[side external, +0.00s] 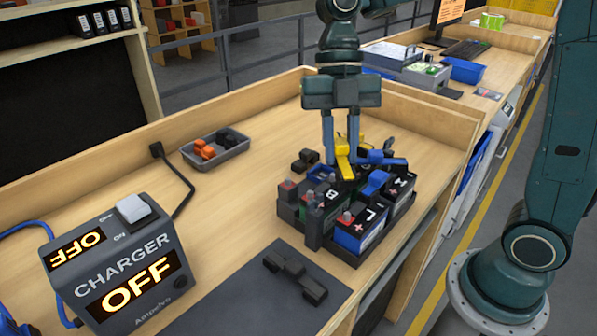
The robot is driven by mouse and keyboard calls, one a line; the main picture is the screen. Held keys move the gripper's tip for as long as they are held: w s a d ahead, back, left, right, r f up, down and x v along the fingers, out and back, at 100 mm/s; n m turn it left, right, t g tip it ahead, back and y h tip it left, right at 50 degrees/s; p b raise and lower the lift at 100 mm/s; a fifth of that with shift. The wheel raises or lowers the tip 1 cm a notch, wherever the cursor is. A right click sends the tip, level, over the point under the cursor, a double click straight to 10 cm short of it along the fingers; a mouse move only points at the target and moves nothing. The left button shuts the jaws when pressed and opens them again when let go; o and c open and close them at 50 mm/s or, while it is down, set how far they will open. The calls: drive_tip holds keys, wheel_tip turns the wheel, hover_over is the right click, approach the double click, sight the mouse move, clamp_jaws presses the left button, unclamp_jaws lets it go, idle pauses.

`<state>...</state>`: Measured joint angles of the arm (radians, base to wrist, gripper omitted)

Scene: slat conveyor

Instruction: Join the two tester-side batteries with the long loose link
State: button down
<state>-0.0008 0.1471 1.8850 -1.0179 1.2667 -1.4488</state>
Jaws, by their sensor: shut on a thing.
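My gripper (341,158) points down over the battery group and is shut on a yellow piece (344,170), which looks like a clamp or link end. Its lower end is close to the battery tops; I cannot tell if it touches. Several batteries stand together in a dark holder (313,237). A blue-sided battery (348,241) is at the front, and a battery marked H (404,184) is at the right. Blue pieces (376,182) lie on the tops. A long dark link (295,277) with blocky ends lies loose on the grey mat (245,300). The gripper hides some terminals.
A charger (115,265) reading OFF stands at the front left, with a black cable behind it. A grey tray (233,153) holds orange and black pieces. A wooden ledge (425,125) runs behind the batteries.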

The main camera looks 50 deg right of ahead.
drive_tip(key=shift+s+f, duration=0.1)
drive_tip(key=shift+s, duration=0.3)
drive_tip(key=shift+f, duration=0.15)
drive_tip(key=shift+f, duration=2.15)
drive_tip(key=shift+f, duration=1.1)
drive_tip(key=c, duration=1.2)
unclamp_jaws()
drive_tip(key=shift+o, duration=0.2)
drive_tip(key=shift+w+r, duration=0.1)
drive_tip(key=shift+v, duration=3.6)
